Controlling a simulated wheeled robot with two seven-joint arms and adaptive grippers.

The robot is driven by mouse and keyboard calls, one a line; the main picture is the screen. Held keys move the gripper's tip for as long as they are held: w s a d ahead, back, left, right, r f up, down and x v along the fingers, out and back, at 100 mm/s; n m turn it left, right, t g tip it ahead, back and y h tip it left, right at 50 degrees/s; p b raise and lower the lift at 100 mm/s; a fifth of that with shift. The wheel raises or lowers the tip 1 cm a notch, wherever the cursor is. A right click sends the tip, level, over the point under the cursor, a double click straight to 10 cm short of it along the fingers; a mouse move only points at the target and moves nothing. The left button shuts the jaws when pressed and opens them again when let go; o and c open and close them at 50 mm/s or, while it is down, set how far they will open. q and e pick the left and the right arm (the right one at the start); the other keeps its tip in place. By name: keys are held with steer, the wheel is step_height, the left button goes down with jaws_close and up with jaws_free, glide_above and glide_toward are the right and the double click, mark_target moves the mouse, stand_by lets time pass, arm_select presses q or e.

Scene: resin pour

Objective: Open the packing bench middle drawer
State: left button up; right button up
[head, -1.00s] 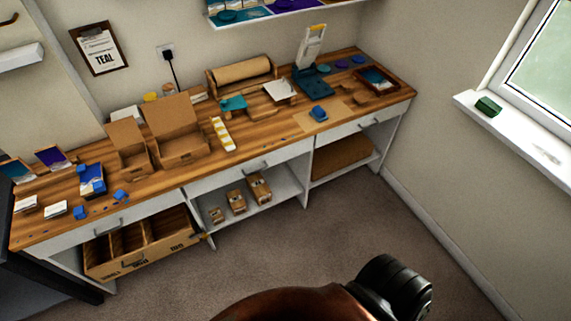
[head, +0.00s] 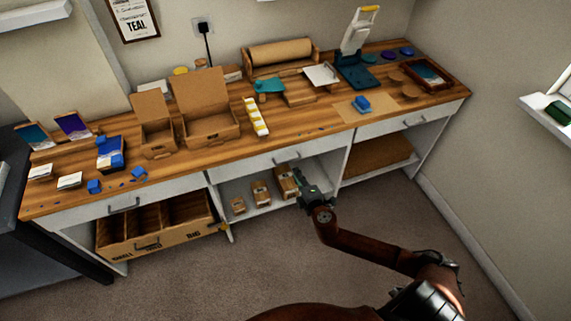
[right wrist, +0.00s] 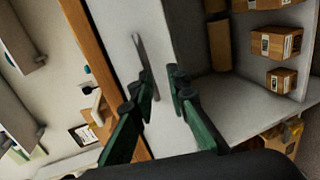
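The packing bench (head: 200,164) has a wooden top with white drawer fronts below it. The middle drawer (head: 245,167) looks shut, flush with the bench front, and its grey bar handle (head: 287,158) shows just above my right gripper. My right gripper (head: 302,181) is in front of the bench, slightly below that handle. In the right wrist view my right gripper (right wrist: 164,82) is open, its two dark green fingers apart and nothing between them. The handle (right wrist: 141,52) is ahead of the fingertips there, nearer the left finger. My left gripper is out of view.
Small cartons (head: 261,193) stand on the open shelf under the middle drawer. A cardboard box with dividers (head: 160,236) sits under the left drawer. Open boxes (head: 209,126), a paper roll (head: 278,52) and blue parts stand on the top. The floor in front is clear.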

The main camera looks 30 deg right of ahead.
mark_target(288, 162)
steer(key=shift+t, duration=0.3)
steer(key=x, duration=0.2)
steer(key=r+b+x, duration=0.1)
steer(key=x, duration=0.2)
steer(key=a+b+x, duration=0.1)
steer(key=x, duration=0.1)
steer(key=shift+w+d+r, duration=0.1)
steer(key=shift+w+r, duration=0.15)
steer(key=shift+w, duration=0.35)
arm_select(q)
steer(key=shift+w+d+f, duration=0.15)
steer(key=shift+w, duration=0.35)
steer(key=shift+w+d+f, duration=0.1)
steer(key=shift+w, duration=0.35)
arm_select(e)
steer(key=shift+c, duration=0.2)
jaws_close()
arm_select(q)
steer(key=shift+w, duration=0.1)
arm_select(e)
steer(key=shift+s, duration=0.15)
